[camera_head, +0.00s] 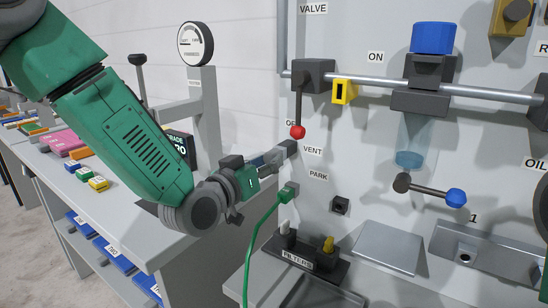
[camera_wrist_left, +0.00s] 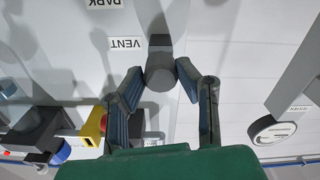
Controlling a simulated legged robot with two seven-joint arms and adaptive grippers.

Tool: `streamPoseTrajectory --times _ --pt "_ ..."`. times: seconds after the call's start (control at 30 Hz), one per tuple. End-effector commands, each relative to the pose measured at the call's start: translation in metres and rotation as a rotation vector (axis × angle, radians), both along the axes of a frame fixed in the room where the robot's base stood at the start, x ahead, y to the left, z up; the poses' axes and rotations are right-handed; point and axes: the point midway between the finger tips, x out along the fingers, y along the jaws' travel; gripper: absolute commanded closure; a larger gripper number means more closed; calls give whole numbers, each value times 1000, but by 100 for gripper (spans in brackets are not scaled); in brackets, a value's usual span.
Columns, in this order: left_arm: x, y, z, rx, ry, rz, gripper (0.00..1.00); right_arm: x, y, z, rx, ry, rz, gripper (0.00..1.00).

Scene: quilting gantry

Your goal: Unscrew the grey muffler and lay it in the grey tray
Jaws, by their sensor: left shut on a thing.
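The grey muffler (camera_head: 291,148) is a short dark grey cylinder at the wall panel beside the VENT label. In the left wrist view the muffler (camera_wrist_left: 159,78) stands between my left fingertips, its far end at the panel. My left gripper (camera_head: 276,156) reaches it from the left and is shut on it. The fingers hide part of the muffler in the head view. A shallow grey tray (camera_head: 351,299) shows partly at the bottom edge, below the panel. My right gripper is not in view.
A green plug (camera_head: 288,192) with a hanging cord sits just below the muffler. A red-tipped valve lever (camera_head: 298,131) hangs close above. A filter holder (camera_head: 298,263) stands behind the tray. A sloped grey plate (camera_head: 388,248) lies to the right.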

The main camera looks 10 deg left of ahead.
Motion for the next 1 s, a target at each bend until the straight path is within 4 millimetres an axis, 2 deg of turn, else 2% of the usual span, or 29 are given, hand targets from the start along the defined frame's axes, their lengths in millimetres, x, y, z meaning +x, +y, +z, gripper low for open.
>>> streamPoseTrajectory --times 0.07,0.17,1.0 --pt "1 2 2 -27 3 7 100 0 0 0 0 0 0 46" --pt "1 3 3 -159 50 8 100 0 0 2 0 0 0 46" --pt "-24 9 1 -133 46 3 100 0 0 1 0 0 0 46"
